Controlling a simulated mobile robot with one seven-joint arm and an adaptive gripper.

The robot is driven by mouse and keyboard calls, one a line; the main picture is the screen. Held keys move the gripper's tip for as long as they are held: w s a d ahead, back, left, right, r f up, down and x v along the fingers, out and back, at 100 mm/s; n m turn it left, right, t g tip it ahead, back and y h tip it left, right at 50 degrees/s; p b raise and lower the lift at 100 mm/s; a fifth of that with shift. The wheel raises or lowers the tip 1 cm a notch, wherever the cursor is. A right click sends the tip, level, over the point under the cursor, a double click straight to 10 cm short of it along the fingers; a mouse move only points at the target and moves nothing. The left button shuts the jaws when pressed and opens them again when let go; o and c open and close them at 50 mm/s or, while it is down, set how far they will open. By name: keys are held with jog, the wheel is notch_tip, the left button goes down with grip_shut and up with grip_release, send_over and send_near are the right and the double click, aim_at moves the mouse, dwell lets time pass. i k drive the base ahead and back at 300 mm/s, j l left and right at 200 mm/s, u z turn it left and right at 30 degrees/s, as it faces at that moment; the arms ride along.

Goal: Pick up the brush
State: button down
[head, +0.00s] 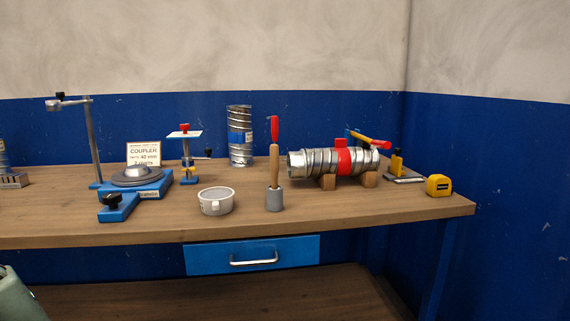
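The thing that looks like the brush (274,165) stands upright near the front middle of the workbench. It has a wooden handle with a red piece at its top. Its lower end is hidden inside a small grey cylindrical holder (274,201). I cannot make out bristles. My gripper is not in view. A grey-green rounded part, which may be mine, shows at the lower left corner, apart from the bench objects.
A white tub (216,202) stands left of the holder. A silver duct with a red band (345,161) lies on wooden blocks close to the right. A yellow tape measure (439,186) sits near the right edge. The bench front (330,213) is mostly clear.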

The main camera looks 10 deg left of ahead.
aim_at(274, 159)
jog(key=i+l+u, duration=0.1)
jog(key=u, duration=1.05)
jog(key=i+l+u, duration=0.1)
jog(key=l+u, duration=0.95)
jog(key=l, duration=0.55)
jog(key=k+l+u, duration=0.1)
jog(key=l, duration=0.5)
